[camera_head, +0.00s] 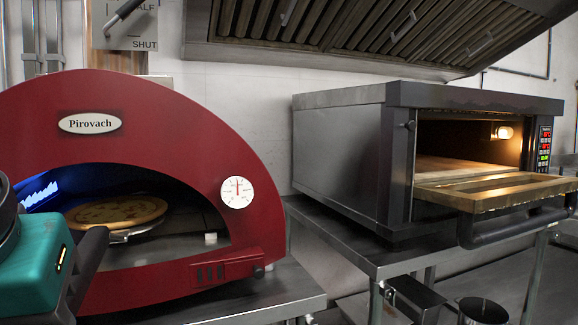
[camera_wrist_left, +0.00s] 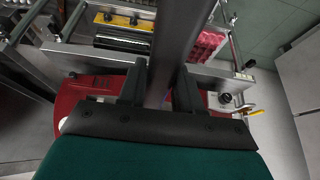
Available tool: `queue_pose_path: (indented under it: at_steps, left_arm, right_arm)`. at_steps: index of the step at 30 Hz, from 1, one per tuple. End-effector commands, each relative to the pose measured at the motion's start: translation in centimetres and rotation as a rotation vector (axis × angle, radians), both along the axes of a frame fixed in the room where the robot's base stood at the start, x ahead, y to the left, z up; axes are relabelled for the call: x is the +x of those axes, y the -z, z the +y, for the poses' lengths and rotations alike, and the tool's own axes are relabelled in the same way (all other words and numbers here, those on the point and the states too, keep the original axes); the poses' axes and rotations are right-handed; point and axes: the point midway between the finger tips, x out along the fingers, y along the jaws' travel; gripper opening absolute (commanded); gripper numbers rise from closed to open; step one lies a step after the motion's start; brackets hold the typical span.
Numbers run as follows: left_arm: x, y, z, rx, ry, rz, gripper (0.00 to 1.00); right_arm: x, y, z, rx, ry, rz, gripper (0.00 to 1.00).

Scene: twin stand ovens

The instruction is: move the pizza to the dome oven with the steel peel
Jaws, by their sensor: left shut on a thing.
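The pizza (camera_head: 115,212) is round and pale with a browned top. It lies inside the mouth of the red dome oven (camera_head: 165,140). The steel peel (camera_head: 128,236) shows as a thin metal edge under the pizza. My left gripper (camera_head: 82,262) is at the lower left in front of the oven mouth. In the left wrist view, my left gripper (camera_wrist_left: 162,90) is shut on a long grey bar, the peel's handle (camera_wrist_left: 174,40). Whether the peel rests on the oven floor is hard to tell. My right gripper is not in view.
A steel deck oven (camera_head: 340,150) stands at the right, its door (camera_head: 500,192) folded down and its chamber lit and empty as far as I see. A dial (camera_head: 237,192) and a red control box (camera_head: 225,268) sit on the dome oven's front. A vent hood (camera_head: 350,25) hangs above.

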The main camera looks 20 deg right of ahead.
Motion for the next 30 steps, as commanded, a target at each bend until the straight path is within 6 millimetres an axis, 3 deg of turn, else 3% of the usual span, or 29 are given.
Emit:
queue_pose_path:
  at_steps: [30]
  left_arm:
    - [8.6,-0.2,-2.8,-0.001,0.0,0.0,0.0]
  right_arm:
    - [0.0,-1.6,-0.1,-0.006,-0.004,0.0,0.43]
